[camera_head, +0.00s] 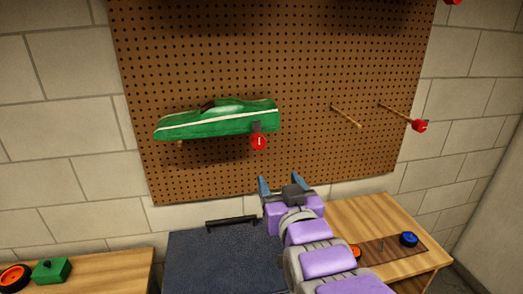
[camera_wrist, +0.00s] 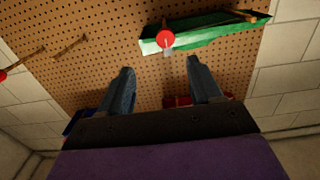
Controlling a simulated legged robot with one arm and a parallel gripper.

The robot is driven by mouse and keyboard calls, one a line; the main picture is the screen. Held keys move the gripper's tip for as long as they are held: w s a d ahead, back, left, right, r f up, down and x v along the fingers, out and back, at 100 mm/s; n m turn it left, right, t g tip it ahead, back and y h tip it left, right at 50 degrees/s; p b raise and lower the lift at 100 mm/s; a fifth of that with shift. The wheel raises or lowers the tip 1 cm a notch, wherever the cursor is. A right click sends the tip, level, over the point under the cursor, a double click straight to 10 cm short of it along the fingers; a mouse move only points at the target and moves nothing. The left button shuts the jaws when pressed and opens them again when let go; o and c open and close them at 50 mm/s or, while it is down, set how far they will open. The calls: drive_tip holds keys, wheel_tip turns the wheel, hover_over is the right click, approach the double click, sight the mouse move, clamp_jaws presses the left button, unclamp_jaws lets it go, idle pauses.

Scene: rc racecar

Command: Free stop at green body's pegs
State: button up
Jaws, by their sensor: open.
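The green car body (camera_head: 215,119), with a white stripe, hangs on the pegboard. In the wrist view it shows at the top right (camera_wrist: 205,30). A red round stop (camera_head: 259,142) sits at its lower right, in front of the body. In the wrist view the stop (camera_wrist: 165,39) appears just beyond the gap between my fingertips. A peg end (camera_head: 180,142) shows under the body's left part, with no red stop visible on it. My gripper (camera_head: 279,185) is open and empty, below and slightly right of the stop, apart from it.
A dark case (camera_head: 205,262) stands below the board. Wooden tables hold a green block (camera_head: 51,270), an orange wheel (camera_head: 14,277) and a blue wheel (camera_head: 408,239).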

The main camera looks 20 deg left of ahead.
drive_tip(key=a, duration=0.2)
drive_tip(key=p, duration=1.4)
approach(259, 147)
drive_tip(key=x, duration=0.4)
drive_tip(key=shift+w+a+r+p, duration=0.1)
drive_tip(key=shift+w+a+p, duration=0.1)
drive_tip(key=shift+w+p, duration=0.5)
drive_tip(key=shift+x, duration=2.9)
drive_tip(key=shift+s+a, duration=0.1)
drive_tip(key=shift+c, duration=0.3)
drive_tip(key=c, duration=0.9)
